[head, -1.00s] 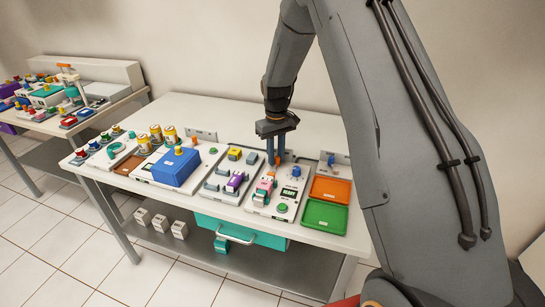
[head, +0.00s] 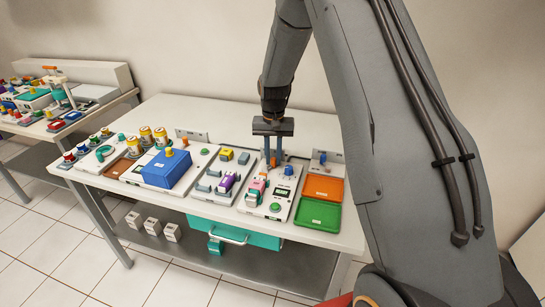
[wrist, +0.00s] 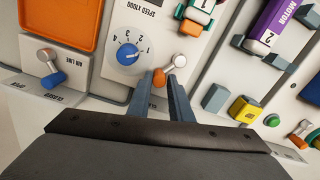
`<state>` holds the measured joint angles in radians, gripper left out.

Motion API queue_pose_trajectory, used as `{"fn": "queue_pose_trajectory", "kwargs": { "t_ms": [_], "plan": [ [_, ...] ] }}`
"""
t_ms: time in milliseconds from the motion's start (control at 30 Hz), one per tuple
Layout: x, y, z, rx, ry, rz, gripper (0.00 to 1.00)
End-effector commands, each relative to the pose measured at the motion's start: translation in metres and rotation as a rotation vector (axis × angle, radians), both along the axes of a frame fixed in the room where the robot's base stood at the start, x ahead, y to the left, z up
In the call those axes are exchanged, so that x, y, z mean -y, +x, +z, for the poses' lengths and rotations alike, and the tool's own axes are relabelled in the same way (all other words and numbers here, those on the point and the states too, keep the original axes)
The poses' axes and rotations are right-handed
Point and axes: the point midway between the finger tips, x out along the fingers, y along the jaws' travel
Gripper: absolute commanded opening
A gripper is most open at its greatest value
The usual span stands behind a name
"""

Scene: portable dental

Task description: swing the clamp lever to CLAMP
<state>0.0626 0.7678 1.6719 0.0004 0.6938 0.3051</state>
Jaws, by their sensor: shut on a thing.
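The clamp lever has a silver pivot (wrist: 180,61) and an orange tip (wrist: 160,77). It sits beside the blue speed dial (wrist: 128,54) on a white panel in the wrist view. My gripper (wrist: 158,82) has its two grey fingers on either side of the orange tip and is shut on it. In the head view my gripper (head: 272,161) points down at the back of the white panel, with the orange lever tip between its fingers. The fingers and palm hide part of the panel, and I cannot read a CLAMP label.
An orange tray (head: 324,189) and a green tray (head: 318,214) lie right of the panel. An air-line lever with a blue tip (wrist: 53,80) stands left in the wrist view. A purple motor (head: 227,182) and a blue box (head: 167,168) are left in the head view.

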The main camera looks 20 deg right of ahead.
Motion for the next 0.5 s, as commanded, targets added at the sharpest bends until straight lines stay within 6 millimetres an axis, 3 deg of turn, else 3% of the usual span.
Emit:
{"fn": "queue_pose_trajectory", "kwargs": {
  "t_ms": [33,433,467,500],
  "plan": [
    [0.0002,-0.0075,-0.0023,-0.019,0.001,-0.004,0.00],
    [0.0003,-0.0082,-0.0032,-0.020,0.000,-0.009,0.00],
    [0.0003,-0.0083,-0.0032,-0.020,0.000,-0.009,0.20],
    [0.0003,-0.0084,-0.0033,-0.021,0.001,-0.009,0.27]
  ]
}}
